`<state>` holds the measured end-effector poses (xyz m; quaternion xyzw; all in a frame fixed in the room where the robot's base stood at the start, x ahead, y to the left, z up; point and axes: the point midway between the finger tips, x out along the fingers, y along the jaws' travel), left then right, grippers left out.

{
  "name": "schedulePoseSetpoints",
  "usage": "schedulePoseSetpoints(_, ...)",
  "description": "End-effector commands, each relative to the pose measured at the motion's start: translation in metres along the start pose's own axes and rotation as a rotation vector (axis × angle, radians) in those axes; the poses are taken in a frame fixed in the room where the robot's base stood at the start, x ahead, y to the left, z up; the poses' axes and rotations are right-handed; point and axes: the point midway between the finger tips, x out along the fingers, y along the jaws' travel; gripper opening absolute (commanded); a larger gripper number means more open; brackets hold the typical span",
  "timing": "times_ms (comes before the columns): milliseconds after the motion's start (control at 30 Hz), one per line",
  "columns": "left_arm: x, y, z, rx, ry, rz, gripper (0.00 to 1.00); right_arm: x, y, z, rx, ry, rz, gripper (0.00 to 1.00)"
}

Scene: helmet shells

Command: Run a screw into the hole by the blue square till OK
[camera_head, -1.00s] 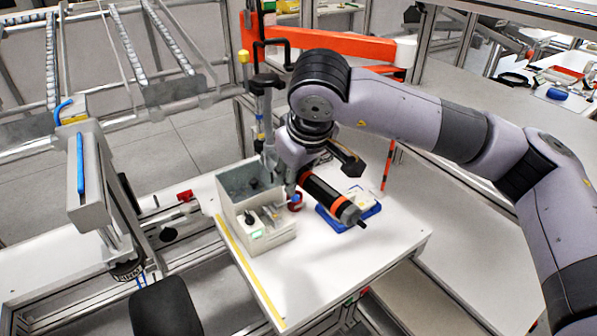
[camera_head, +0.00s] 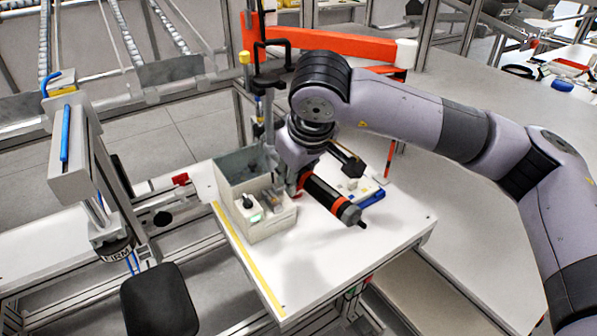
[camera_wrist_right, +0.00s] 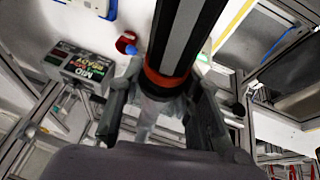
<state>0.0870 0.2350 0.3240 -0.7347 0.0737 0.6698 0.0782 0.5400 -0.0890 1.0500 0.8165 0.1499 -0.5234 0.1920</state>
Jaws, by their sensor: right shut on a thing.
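My right gripper (camera_head: 303,177) is shut on a black screwdriver with orange bands (camera_head: 330,198), held tilted above the white table. Its thin tip points down and to the right in the head view. In the right wrist view the fingers (camera_wrist_right: 165,98) clasp the screwdriver (camera_wrist_right: 182,40) from both sides. I cannot make out a screw at the tip. The blue square and its hole cannot be made out. A grey box with a small lit panel (camera_head: 268,228) stands left of the screwdriver. My left gripper is not in view.
A blue tray (camera_head: 373,199) lies behind the screwdriver on the white table (camera_head: 330,265). A fixture with a blue handle (camera_head: 75,150) stands at the left. An orange arm (camera_head: 330,43) crosses behind. The table's front part is clear.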

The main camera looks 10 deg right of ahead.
Motion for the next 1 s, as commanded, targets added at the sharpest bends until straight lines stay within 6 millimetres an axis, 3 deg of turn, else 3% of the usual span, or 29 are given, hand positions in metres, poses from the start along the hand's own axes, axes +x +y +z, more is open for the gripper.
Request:
schedulePoseSetpoints(433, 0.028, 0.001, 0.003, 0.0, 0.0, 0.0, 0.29, 0.026, -0.005, 0.011, 0.0, -0.001, 0.0, 0.0)
schedulePoseSetpoints(1000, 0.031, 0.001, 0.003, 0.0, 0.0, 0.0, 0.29, 0.03, -0.005, 0.012, 0.0, -0.002, 0.0, 0.0)
